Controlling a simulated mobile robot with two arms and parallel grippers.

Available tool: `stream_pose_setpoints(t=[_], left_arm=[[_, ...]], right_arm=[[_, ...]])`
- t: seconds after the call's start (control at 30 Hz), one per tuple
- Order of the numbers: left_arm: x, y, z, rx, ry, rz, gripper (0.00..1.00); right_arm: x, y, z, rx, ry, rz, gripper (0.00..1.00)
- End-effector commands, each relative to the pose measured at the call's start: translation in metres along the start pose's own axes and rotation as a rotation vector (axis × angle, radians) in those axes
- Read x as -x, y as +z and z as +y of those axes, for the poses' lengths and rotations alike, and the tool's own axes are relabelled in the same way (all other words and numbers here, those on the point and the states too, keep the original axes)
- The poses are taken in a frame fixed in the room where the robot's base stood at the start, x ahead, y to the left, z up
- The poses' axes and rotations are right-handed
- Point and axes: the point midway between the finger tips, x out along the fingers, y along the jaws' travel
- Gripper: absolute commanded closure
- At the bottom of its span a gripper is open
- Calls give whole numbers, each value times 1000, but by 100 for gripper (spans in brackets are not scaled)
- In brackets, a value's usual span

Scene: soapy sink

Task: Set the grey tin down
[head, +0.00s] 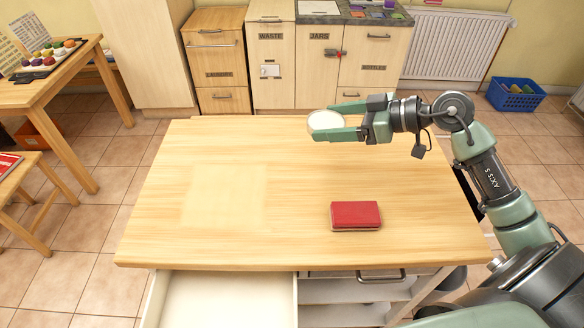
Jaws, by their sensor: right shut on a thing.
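A small round tin (325,120), pale grey to whitish on top, is between the fingertips of my right gripper (336,121). The gripper is shut on it and reaches in from the right, with its fingers pointing left. The tin appears over the far edge of the wooden table (230,225). I cannot tell whether it touches the tabletop or hangs above it. Its sides are partly hidden by the fingers. My left gripper is not in view.
A red box-like block (355,215) lies on the table's near right part. The rest of the tabletop is clear. An open white drawer (228,300) juts out below the near edge. Labelled cabinets (273,60) stand behind, and a blue basket (515,94) is on the floor.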

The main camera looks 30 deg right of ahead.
Motion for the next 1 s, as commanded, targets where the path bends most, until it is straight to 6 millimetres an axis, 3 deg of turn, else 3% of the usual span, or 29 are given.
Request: stream_pose_setpoints(t=[0.1,0.2,0.37,0.7,1.0], left_arm=[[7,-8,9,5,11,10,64],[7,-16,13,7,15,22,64],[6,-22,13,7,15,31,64],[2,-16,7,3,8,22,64],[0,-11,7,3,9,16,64]], right_arm=[[12,-17,21,-9,36,6,72],[12,-13,27,-18,45,11,72],[-3,21,27,-25,44,13,72],[-38,102,27,-21,46,12,72],[-50,132,28,-18,46,11,72]])
